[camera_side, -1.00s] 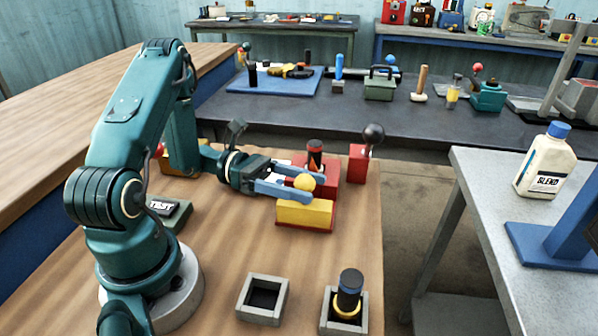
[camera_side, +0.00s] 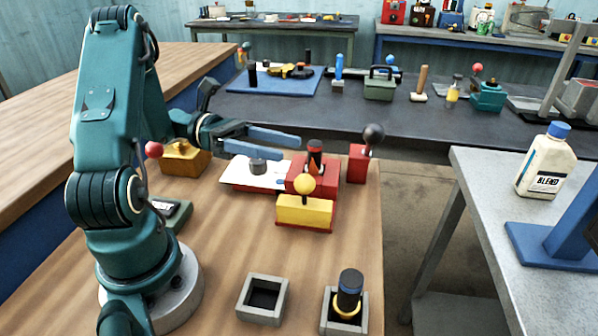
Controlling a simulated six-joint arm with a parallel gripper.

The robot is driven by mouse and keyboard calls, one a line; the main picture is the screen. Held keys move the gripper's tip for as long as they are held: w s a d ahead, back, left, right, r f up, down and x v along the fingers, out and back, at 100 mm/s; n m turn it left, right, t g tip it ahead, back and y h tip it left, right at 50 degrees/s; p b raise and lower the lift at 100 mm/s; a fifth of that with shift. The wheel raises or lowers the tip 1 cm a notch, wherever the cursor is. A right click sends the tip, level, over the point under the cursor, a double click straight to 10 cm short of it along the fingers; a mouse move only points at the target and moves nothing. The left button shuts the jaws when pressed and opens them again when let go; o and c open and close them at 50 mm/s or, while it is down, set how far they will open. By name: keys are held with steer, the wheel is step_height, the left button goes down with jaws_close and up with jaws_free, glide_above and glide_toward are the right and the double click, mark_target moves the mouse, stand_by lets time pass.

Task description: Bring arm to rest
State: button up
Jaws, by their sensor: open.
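My gripper (camera_side: 285,143) is open and empty. Its two blue fingers point right, in the air above the back part of the wooden bench (camera_side: 225,235). Below and right of it stands a yellow block with a yellow ball knob (camera_side: 304,209). Behind that is a red block holding a dark, red-banded cylinder (camera_side: 315,160). A white plate (camera_side: 262,178) with a small dark knob lies to their left. The gripper appears clear of all of these.
A square grey holder (camera_side: 263,298) stands at the front, apparently empty. Beside it, another holder contains a black cylinder with a yellow ring (camera_side: 348,295). A red block with a black ball lever (camera_side: 366,150) stands at the bench's right.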

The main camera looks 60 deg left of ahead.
steer(key=shift+d+r, duration=0.1)
steer(key=shift+d, duration=0.05)
steer(key=s+d+r+m+g+y, duration=0.1)
steer(key=s+d+m+g+y, duration=0.2)
steer(key=s+d+m+g, duration=0.35)
steer(key=s+d+r+m+g+y, duration=0.1)
steer(key=s+d+m+g+y, duration=0.3)
steer(key=d+m, duration=0.5)
steer(key=w+a+m+t+y, duration=0.1)
steer(key=a+m+t+y, duration=0.5)
steer(key=m, duration=0.5)
steer(key=shift+w+a+f+y, duration=0.25)
steer(key=shift+w+a+y, duration=0.1)
steer(key=shift+a+y, duration=0.75)
